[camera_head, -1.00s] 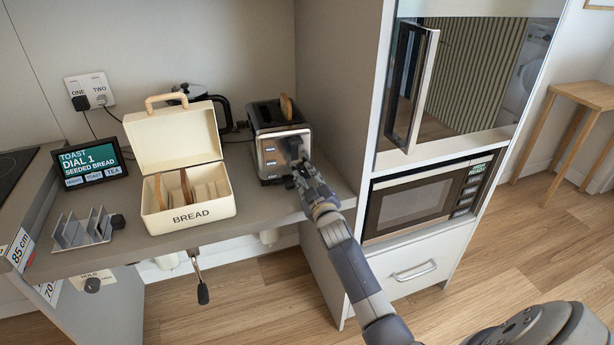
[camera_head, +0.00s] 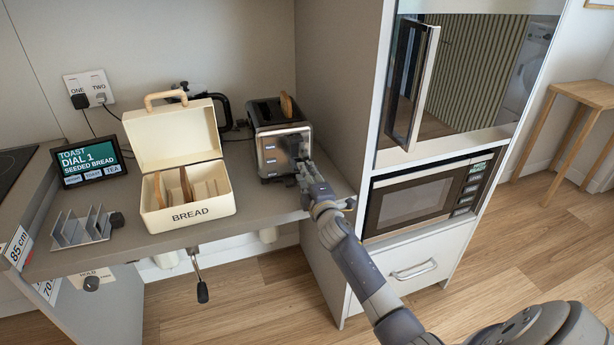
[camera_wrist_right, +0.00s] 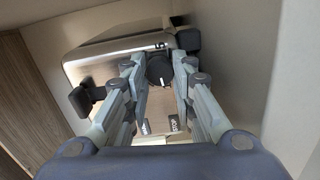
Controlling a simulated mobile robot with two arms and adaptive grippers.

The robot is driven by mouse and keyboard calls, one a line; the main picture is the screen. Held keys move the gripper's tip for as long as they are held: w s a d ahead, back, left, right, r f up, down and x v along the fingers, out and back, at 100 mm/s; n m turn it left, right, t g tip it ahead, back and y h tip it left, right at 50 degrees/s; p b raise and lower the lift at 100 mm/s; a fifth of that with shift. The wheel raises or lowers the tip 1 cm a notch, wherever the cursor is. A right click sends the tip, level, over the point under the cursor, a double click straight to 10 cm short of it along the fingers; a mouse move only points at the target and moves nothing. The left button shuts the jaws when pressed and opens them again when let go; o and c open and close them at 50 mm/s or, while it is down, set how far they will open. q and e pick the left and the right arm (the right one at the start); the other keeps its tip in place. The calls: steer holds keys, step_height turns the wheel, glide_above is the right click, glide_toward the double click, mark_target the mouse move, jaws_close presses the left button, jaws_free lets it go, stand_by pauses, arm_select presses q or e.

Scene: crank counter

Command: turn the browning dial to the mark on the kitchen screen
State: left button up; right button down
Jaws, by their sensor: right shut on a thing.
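The steel and black toaster (camera_head: 268,158) stands at the right end of the counter, with a bread slice (camera_head: 287,105) in one slot. My right gripper (camera_head: 300,168) is at the toaster's front, near its right side, and hides the dial in the head view. In the right wrist view, the toaster (camera_wrist_right: 115,50) fills the upper middle. The dark round browning dial (camera_wrist_right: 159,70) sits between the fingertips of my right gripper (camera_wrist_right: 159,78), which is shut on it. The dial's mark is too small to read. The kitchen screen (camera_head: 88,163) reads "DIAL 1, SEEDED BREAD". My left gripper is out of view.
An open bread box (camera_head: 187,216) with slices stands left of the toaster. A toast rack (camera_head: 82,228) is further left, and a dark kettle (camera_head: 222,110) is behind. A tall cabinet wall (camera_head: 335,90) rises close on the toaster's right. A microwave (camera_head: 415,200) is beyond it.

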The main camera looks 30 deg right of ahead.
steer(key=shift+n, duration=0.6)
steer(key=c, duration=1.3)
jaws_free()
steer(key=shift+s, duration=0.15)
steer(key=v, duration=1.1)
steer(key=shift+s+a, duration=0.1)
steer(key=shift+s, duration=0.3)
